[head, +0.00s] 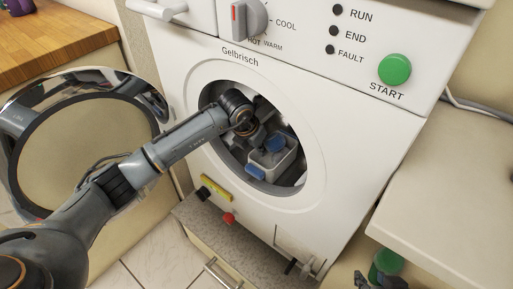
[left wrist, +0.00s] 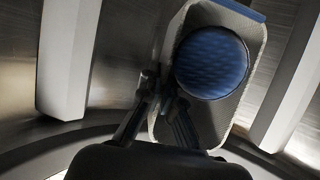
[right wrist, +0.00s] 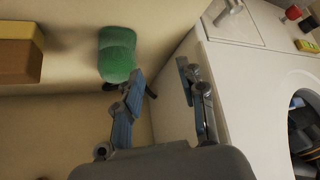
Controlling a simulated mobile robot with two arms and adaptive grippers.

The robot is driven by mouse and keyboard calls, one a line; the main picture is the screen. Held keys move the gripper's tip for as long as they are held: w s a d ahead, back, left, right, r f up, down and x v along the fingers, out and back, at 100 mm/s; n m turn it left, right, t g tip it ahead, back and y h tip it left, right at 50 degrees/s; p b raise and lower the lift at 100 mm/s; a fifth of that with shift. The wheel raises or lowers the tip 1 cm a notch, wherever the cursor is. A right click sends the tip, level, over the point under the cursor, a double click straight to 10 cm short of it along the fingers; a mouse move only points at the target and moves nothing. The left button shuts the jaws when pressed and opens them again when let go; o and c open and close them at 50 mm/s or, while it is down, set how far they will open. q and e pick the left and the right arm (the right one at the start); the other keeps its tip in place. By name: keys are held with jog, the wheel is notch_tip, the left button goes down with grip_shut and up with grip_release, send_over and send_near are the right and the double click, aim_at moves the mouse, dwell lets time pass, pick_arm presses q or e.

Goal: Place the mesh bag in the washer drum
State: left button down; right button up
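The mesh bag (head: 287,163), pale grey with blue parts, is inside the washer drum (head: 298,183), seen through the open round door. In the left wrist view the bag (left wrist: 248,75) has a blue round patch or ball in its middle and a blue strip at its top end. My left gripper (left wrist: 160,95) is inside the drum with its fingers close together at the bag's near side edge, which appears pinched between them. My right gripper (right wrist: 160,85) is open and empty outside the washer; it shows partly in the head view (head: 378,281).
The round washer door (head: 152,97) stands open at the left. A green object (right wrist: 117,55) lies beyond my right gripper, with a yellow-brown block (right wrist: 18,60) farther left. A pale countertop (head: 455,185) is right of the washer. A wooden top (head: 60,35) is at the upper left.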

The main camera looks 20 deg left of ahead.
dwell(0.3)
pick_arm(q)
jog(key=c, duration=1.9)
grip_release()
jog(key=shift+f, duration=0.1)
jog(key=o, duration=0.4)
